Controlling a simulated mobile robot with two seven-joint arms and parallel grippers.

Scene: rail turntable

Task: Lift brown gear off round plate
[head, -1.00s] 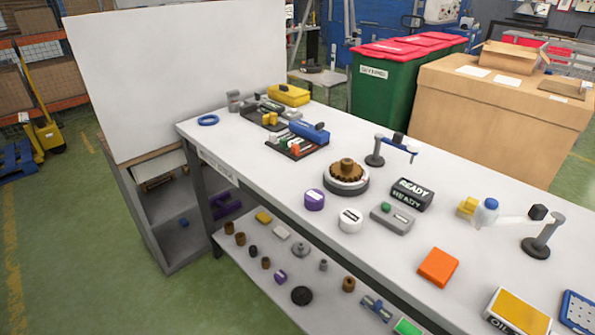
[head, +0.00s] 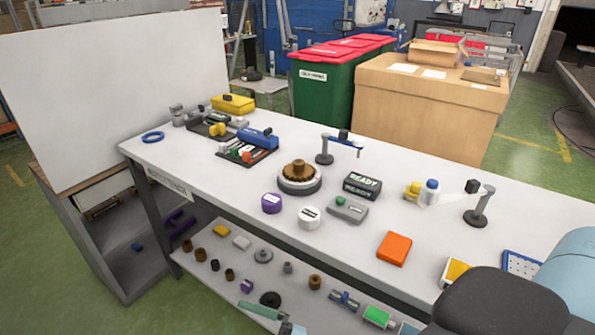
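The brown gear (head: 298,171) lies on the round plate (head: 299,187), a grey and white disc on the white workbench. The gear has a toothed rim and a raised hub in its middle. The gear and plate are unobstructed in the head view. A large dark and light-blue part of my own arm shows at the lower right.
A purple round container (head: 271,204), a white round container (head: 309,218) and a grey box with a green button (head: 347,209) stand in front of the plate. A black READY sign (head: 362,186) and a blue-armed stand (head: 325,152) are close by. An orange block (head: 394,248) lies right.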

